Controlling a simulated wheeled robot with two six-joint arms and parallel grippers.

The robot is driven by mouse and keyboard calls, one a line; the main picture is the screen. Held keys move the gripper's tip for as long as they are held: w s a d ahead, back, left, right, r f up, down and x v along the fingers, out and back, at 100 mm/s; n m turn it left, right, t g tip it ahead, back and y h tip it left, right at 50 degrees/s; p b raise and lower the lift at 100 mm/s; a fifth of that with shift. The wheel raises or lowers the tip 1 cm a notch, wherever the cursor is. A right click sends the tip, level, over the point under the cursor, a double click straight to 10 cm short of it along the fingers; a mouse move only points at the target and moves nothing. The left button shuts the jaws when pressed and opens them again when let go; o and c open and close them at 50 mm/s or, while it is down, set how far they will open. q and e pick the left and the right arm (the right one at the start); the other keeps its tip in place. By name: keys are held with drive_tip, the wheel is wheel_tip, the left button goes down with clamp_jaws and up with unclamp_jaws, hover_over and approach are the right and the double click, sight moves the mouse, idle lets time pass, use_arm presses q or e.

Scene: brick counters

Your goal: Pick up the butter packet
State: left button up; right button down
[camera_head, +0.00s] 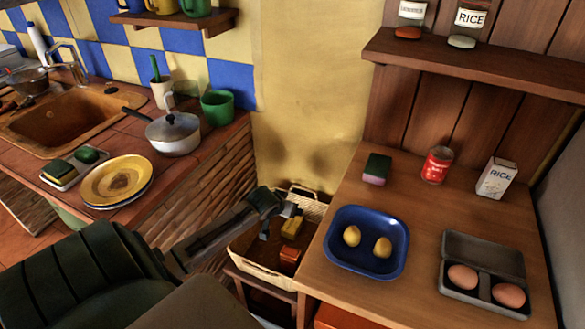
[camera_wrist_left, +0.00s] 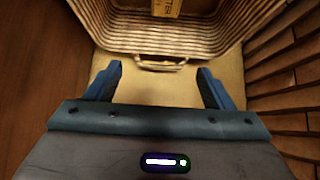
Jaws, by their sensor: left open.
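The butter packet (camera_head: 292,227) is a yellow block in the wicker basket (camera_head: 262,277) between the two counters. In the left wrist view the packet (camera_wrist_left: 166,7) shows at the top edge, cut off by the frame, with dark lettering that I cannot read fully. My left gripper (camera_head: 291,210) is over the far part of the basket. The basket's handle (camera_wrist_left: 160,66) shows beyond the fingertips. My right gripper is not in view.
An orange-red item (camera_head: 289,256) lies in the basket near the packet. The right counter holds a blue tray (camera_head: 337,260) with two yellow fruits, an egg box (camera_head: 484,253), a red can (camera_head: 437,165) and a rice box (camera_head: 497,178). The left counter's brick side stands close to the basket.

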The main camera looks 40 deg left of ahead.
use_arm(q)
drive_tip(key=b, duration=0.7)
approach(292, 224)
drive_tip(key=x, duration=0.2)
drive_tip(key=b+x, duration=0.1)
drive_tip(key=x, duration=0.2)
drive_tip(key=shift+w+d, duration=0.2)
drive_tip(key=shift+w, duration=0.1)
drive_tip(key=x, duration=0.2)
drive_tip(key=b+x, duration=0.1)
drive_tip(key=x, duration=0.2)
drive_tip(key=shift+s+a+f, duration=0.1)
drive_tip(key=shift+a+f, duration=0.05)
drive_tip(key=shift+a, duration=0.1)
drive_tip(key=c, duration=1.2)
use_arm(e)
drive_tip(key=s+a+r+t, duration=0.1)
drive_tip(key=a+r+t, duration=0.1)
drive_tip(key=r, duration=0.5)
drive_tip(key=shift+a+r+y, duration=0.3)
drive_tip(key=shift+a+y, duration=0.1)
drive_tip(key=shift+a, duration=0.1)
